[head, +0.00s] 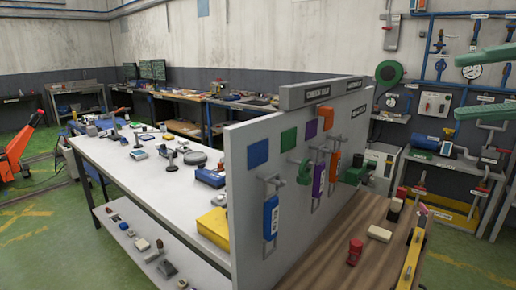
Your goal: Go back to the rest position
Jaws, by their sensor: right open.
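My right gripper (456,86) shows at the right edge of the head view. Its two green fingers reach in from the right, one above the other, with a wide empty gap between them. It holds nothing that I can see and appears in front of the wall piping. The rest of the right arm is outside the frame. My left gripper and left arm do not show.
A grey upright panel (245,205) with coloured squares and hanging tags stands between a white workbench (140,175) and a wooden tabletop (335,262). A red piece (355,252) and a yellow level (411,262) are on the wood. Green floor (40,225) is open at left.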

